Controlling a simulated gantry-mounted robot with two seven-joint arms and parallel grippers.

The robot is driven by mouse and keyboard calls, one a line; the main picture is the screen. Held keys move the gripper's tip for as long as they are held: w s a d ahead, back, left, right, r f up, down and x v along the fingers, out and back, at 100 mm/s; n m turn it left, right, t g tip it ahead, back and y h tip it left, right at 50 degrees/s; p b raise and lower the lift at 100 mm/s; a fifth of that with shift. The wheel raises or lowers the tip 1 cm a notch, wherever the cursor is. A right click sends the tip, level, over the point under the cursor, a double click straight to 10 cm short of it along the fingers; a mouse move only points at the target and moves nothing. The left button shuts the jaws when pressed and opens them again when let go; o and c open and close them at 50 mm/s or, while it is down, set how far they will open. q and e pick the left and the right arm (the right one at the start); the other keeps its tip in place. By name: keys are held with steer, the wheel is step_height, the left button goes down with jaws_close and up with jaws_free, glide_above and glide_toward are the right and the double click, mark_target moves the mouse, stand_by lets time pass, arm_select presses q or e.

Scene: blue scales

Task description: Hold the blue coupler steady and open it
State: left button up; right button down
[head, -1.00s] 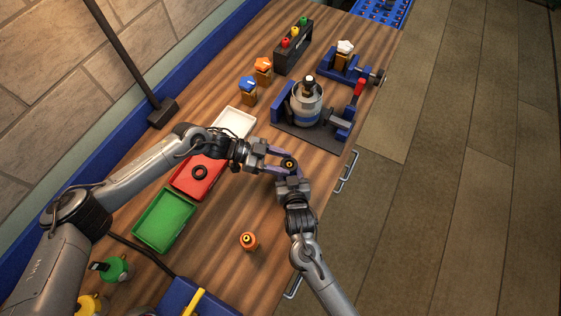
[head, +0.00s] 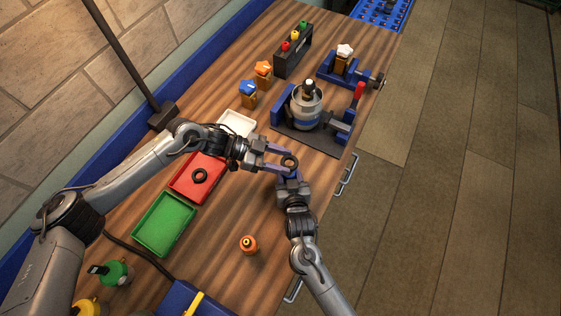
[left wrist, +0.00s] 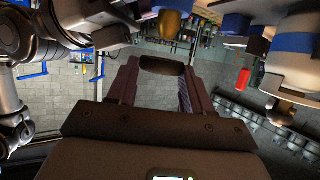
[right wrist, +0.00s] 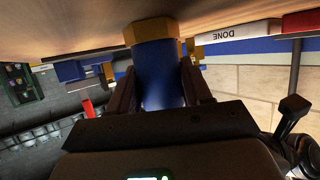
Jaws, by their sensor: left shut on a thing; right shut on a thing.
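The blue coupler body (right wrist: 158,75), with a brass hex end (right wrist: 152,30), is between the fingers of my right gripper (right wrist: 158,100), which is shut on it. In the head view this gripper (head: 290,180) largely hides the coupler. My left gripper (head: 283,161) is shut on a dark ring (head: 290,162), which also shows between its fingers in the left wrist view (left wrist: 162,65). The ring's centre looks open. The coupler's blue and brass parts (left wrist: 172,20) show at the top of the left wrist view, apart from the ring.
A red tray (head: 183,189) holds another dark ring (head: 200,175). A green tray (head: 164,222) and a white tray (head: 237,122) flank it. A vise with a metal canister (head: 307,108) stands beyond the grippers.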

steer(key=shift+c, duration=2)
jaws_free()
arm_select(q)
steer(key=shift+r, duration=0.75)
